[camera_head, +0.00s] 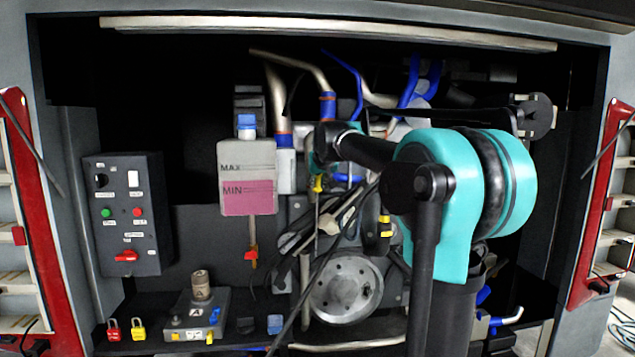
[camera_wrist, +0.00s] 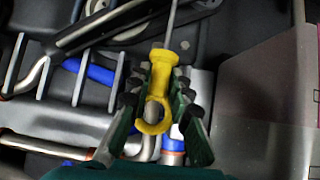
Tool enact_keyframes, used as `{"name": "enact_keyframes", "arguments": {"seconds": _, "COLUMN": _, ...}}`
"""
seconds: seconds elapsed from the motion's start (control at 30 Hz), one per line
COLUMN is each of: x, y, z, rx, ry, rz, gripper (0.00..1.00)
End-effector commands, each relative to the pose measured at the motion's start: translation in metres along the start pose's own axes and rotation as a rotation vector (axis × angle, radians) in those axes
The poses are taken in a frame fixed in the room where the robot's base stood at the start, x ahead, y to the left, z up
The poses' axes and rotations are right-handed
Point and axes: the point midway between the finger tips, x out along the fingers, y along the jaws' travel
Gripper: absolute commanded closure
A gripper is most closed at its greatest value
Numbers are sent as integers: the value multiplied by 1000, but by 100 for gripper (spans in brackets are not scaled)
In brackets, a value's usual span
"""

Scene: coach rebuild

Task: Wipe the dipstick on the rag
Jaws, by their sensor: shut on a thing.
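The dipstick has a yellow ring handle (camera_wrist: 158,70) and a thin metal rod (camera_wrist: 172,22) running up out of the wrist view. My gripper (camera_wrist: 158,92) is shut on the handle, with a dark finger on each side of it. In the head view, the yellow handle (camera_head: 318,183) shows just below my gripper (camera_head: 318,165), and the rod hangs roughly upright beneath it in front of the engine. I cannot tell where the rod's lower end is. I make out no rag in either view.
A reservoir (camera_head: 247,178) with pink fluid hangs left of my gripper. A pulley wheel (camera_head: 346,289) sits below, with hoses and pipes behind. A control box (camera_head: 126,213) is at left. A grey box (camera_head: 197,316) and padlocks (camera_head: 138,329) stand on the lower ledge.

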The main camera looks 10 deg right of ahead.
Motion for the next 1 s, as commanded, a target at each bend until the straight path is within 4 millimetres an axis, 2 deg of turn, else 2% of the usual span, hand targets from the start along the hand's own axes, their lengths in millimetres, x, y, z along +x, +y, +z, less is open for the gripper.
{"name": "enact_keyframes", "arguments": {"seconds": 1.0, "x": -23, "y": -1, "z": -30, "rx": -1, "ry": 1, "rz": 1, "gripper": 100}}
